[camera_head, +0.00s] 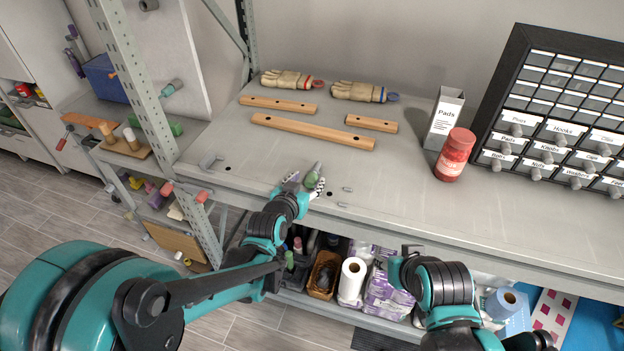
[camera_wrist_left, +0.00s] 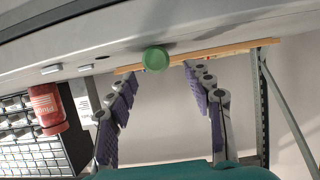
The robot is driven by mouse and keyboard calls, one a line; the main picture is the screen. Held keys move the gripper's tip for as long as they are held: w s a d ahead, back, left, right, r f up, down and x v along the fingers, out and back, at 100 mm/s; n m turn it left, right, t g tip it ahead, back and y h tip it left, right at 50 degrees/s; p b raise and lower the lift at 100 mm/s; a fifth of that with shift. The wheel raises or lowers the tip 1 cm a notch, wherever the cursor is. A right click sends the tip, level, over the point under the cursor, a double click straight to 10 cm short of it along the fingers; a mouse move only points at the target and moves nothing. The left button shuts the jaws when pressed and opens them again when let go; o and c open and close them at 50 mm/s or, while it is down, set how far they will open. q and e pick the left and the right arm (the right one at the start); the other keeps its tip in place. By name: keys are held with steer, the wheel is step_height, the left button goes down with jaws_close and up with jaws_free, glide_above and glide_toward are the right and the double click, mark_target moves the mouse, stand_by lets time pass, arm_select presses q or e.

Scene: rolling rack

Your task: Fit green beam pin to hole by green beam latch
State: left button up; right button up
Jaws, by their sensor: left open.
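A green pin (camera_head: 313,177) with a grey tapered end stands out between the fingers of my left gripper (camera_head: 303,186), above the front part of the shelf top. In the left wrist view the pin's round green end (camera_wrist_left: 155,58) lies between and just beyond the spread purple-padded fingers (camera_wrist_left: 160,74), with gaps on both sides. A dark hole (camera_head: 330,194) is in the shelf top just right of the gripper. Small grey latches (camera_head: 347,189) lie near it. Which latch is the green beam's, I cannot tell. My right arm is low at the right; its fingers do not show clearly.
Wooden beams (camera_head: 312,131) and two gloves (camera_head: 358,92) lie farther back. A red jar (camera_head: 455,155), a pads box (camera_head: 444,118) and a labelled drawer cabinet (camera_head: 550,105) stand at the right. Another hole (camera_head: 228,168) and a grey handle-like part (camera_head: 210,162) are at the left.

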mark_target(310, 177)
arm_select(q)
steer(key=b+x, duration=0.1)
steer(key=x, duration=0.3)
steer(key=shift+d+f, duration=0.1)
steer(key=shift+w+d+f, duration=0.15)
steer(key=shift+w+f, duration=0.05)
steer(key=shift+w, duration=0.25)
steer(key=shift+s+r, duration=0.1)
jaws_close()
